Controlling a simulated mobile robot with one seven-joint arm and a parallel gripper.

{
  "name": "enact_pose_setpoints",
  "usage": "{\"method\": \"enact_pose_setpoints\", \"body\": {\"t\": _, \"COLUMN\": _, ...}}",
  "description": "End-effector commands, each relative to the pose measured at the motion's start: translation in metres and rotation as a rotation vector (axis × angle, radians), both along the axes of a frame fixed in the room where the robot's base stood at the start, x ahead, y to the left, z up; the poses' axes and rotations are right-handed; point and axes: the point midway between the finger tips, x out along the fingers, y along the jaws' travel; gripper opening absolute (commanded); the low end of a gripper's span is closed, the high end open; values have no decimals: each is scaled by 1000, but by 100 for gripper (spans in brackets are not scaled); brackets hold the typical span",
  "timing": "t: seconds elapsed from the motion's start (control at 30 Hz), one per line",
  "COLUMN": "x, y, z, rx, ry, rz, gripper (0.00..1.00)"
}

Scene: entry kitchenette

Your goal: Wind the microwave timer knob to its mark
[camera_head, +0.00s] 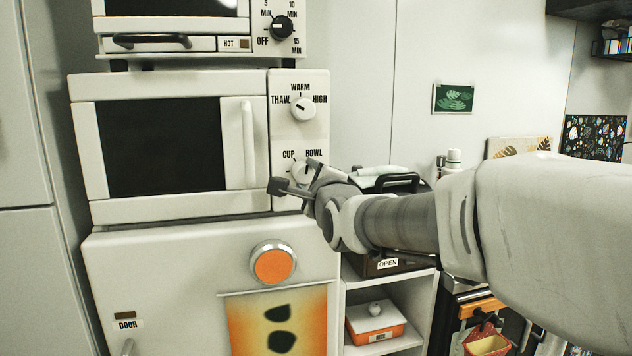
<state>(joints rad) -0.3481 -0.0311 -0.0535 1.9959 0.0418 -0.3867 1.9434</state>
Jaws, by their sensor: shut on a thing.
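The white microwave (180,204) has a dark door window and a control panel on its right. The upper white knob (303,108) sits among the labels THAW, WARM and HIGH, with its dark pointer turned toward the left. The lower white knob (301,169), beneath the labels CUP and BOWL, is mostly hidden by my gripper. My gripper (297,183) reaches in from the right and is shut on this lower knob. Its pointer and any further labels around it are hidden, so I cannot tell its setting.
A toaster oven (170,24) with a black dial (282,27) stands above the microwave. Below is a white appliance (170,290) with a round orange button (272,265). To the right, a shelf (390,340) holds an orange-and-white box (375,324). The wall carries a green picture (453,98).

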Motion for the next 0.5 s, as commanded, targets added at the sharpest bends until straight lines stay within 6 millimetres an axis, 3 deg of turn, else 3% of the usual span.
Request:
{"method": "enact_pose_setpoints", "body": {"t": 0.03, "x": -2, "y": 6, "z": 10, "rx": 21, "ry": -21, "rz": 11, "gripper": 0}}
{"method": "enact_pose_setpoints", "body": {"t": 0.5, "x": -2, "y": 6, "z": 12, "rx": 114, "ry": 7, "rz": 11, "gripper": 0}}
